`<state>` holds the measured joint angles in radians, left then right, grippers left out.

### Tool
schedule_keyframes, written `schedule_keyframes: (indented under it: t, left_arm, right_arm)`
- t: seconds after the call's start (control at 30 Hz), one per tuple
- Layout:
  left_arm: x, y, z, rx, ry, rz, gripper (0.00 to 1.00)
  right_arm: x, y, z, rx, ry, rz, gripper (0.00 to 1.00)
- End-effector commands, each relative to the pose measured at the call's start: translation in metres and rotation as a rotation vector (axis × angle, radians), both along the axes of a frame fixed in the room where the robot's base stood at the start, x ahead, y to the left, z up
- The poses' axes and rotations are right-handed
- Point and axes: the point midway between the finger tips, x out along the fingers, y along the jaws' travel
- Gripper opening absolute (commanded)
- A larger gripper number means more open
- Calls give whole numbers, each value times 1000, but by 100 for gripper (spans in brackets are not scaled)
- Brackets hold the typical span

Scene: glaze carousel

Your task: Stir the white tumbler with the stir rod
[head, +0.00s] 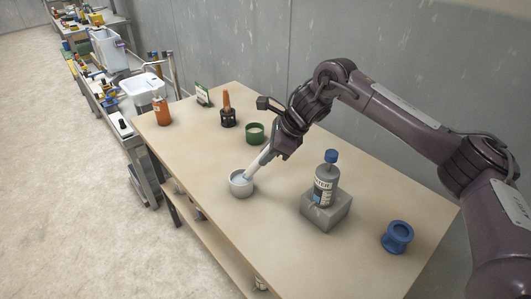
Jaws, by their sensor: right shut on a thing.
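The white tumbler (240,187) stands upright on the wooden table, left of the grey block. My right gripper (277,147) is above and to the right of the tumbler, shut on the stir rod (258,164). The pale rod slants down to the left, and its lower end is at the tumbler's mouth, apparently inside it. The tip itself is hidden, so I cannot tell how deep it goes. My left gripper is not in view.
A labelled bottle (325,184) with a blue cap stands on a grey block (327,212). A blue spool-shaped piece (397,237) is near the right edge. A green cup (255,133), a dark holder (228,118) and an orange bottle (161,110) stand farther back. The table's front left is clear.

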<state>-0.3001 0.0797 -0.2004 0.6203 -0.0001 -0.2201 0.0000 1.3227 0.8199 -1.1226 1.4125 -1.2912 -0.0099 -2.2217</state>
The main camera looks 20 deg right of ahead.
Motion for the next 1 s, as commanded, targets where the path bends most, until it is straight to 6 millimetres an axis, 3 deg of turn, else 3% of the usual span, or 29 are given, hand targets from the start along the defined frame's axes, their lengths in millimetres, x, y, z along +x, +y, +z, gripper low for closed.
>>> schedule_keyframes:
  t: [0.53, 1.0]
  left_arm:
    - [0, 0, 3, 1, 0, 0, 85]
    - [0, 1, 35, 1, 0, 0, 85]
  right_arm:
    - [0, 0, 4, 1, -1, 1, 0]
    - [0, 1, 48, 1, -1, 1, 0]
